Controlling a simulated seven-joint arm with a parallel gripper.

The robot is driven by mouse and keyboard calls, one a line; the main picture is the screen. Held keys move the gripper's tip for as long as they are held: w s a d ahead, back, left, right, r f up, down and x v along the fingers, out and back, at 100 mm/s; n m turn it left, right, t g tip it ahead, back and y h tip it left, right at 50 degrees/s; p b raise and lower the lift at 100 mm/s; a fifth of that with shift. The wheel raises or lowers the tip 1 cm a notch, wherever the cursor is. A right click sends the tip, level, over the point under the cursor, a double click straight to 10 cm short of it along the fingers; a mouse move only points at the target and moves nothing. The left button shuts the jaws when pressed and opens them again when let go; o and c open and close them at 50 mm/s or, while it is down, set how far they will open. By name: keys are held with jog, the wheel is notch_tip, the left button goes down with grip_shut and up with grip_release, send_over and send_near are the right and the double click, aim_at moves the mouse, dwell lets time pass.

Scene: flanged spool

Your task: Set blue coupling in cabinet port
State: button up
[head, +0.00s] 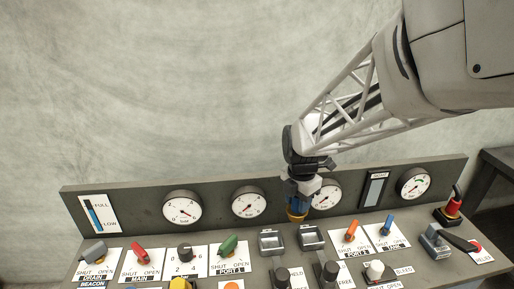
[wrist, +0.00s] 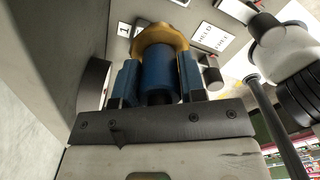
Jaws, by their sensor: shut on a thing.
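The blue coupling (wrist: 158,75) has a blue body and a yellow-orange flange; in the wrist view it sits between the jaws with its flange pointing away from me. My gripper (wrist: 157,82) is shut on it. In the head view my gripper (head: 300,193) hangs in front of the gauge panel, with the coupling (head: 297,213) low beneath it, its yellow rim down. The coupling appears above the console's back part, behind two grey square-framed fittings (head: 271,242) (head: 311,237). I cannot tell which fitting is the cabinet port, or whether the coupling touches anything.
The upright panel (head: 110,190) with round gauges (head: 182,207) stands close behind the gripper. The console carries a red lever (head: 140,254), a green lever (head: 229,244), an orange lever (head: 351,232) and dark knobs (head: 281,275). A red button (head: 453,208) stands at right.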

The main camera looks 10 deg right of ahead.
jog(key=shift+s+d+r+m, duration=0.1)
jog(key=shift+d+m, duration=0.4)
jog(key=shift+d, duration=0.9)
jog(key=shift+s+d+r+m, duration=0.1)
jog(key=shift+d+m, duration=0.4)
jog(key=shift+d, duration=0.85)
notch_tip(320, 180, down, 6)
jog(key=shift+f, duration=0.15)
jog(key=shift+f, duration=1.9)
jog(key=shift+f, duration=0.35)
jog(key=o, duration=1.1)
jog(key=shift+o, duration=0.2)
jog(key=shift+r, duration=0.15)
